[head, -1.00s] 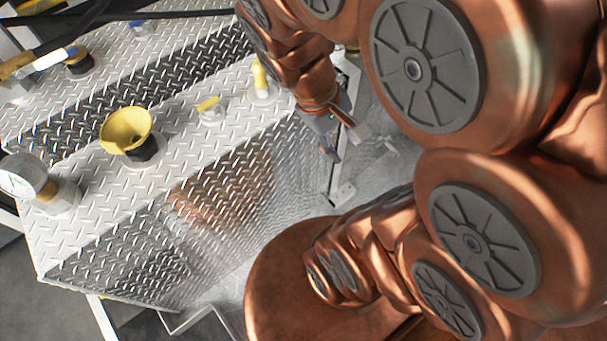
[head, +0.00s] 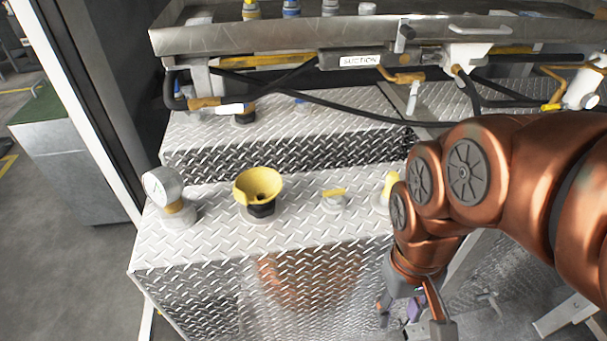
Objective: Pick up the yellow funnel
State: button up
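The yellow funnel (head: 259,185) stands upright, mouth up, on a black fitting (head: 260,210) on top of the diamond-plate tank (head: 300,218), left of the middle in the head view. My gripper (head: 410,320) is low and to the right of the funnel, in front of the tank's front face and below its top. It points down and is well apart from the funnel.
A pressure gauge (head: 163,187) stands left of the funnel. A small yellow-handled cap (head: 334,197) and a yellow-topped fitting (head: 389,188) stand to its right. Behind are black hoses (head: 330,108) and a metal shelf marked SUCTION (head: 360,60). Floor is open at left.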

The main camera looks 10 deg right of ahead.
aim_at(257, 185)
jog(key=u, duration=2.5)
jog(key=k, duration=0.7)
